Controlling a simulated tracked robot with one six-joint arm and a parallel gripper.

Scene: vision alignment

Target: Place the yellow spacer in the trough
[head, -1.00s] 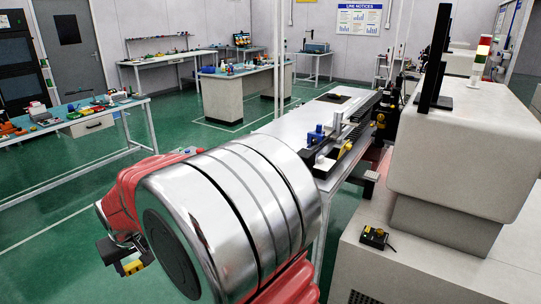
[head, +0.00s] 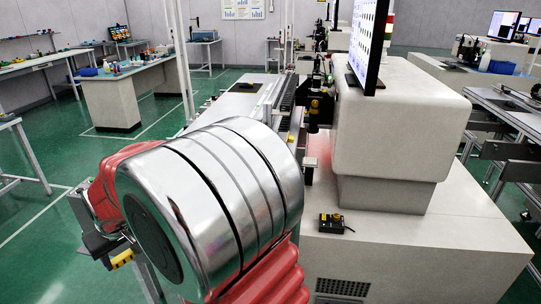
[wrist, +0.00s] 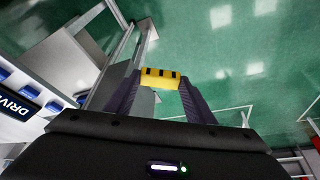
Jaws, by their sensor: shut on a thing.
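The yellow spacer (wrist: 160,78) has dark stripes and sits between the fingertips of my gripper (wrist: 160,84) in the wrist view. My gripper is shut on it, above the green floor. In the head view the spacer (head: 122,259) shows as a small yellow piece at the lower left, beside the dark gripper (head: 106,248). My large silver and red arm link covers the middle of that view. I cannot make out the trough; the near part of the bench (head: 237,101) is hidden behind my arm.
A big pale machine (head: 395,130) with a monitor (head: 369,40) stands at the right. A small black box (head: 333,223) with yellow lies on its base. A blue-topped table (head: 122,88) stands at the back left. Open green floor (head: 50,185) lies at the left.

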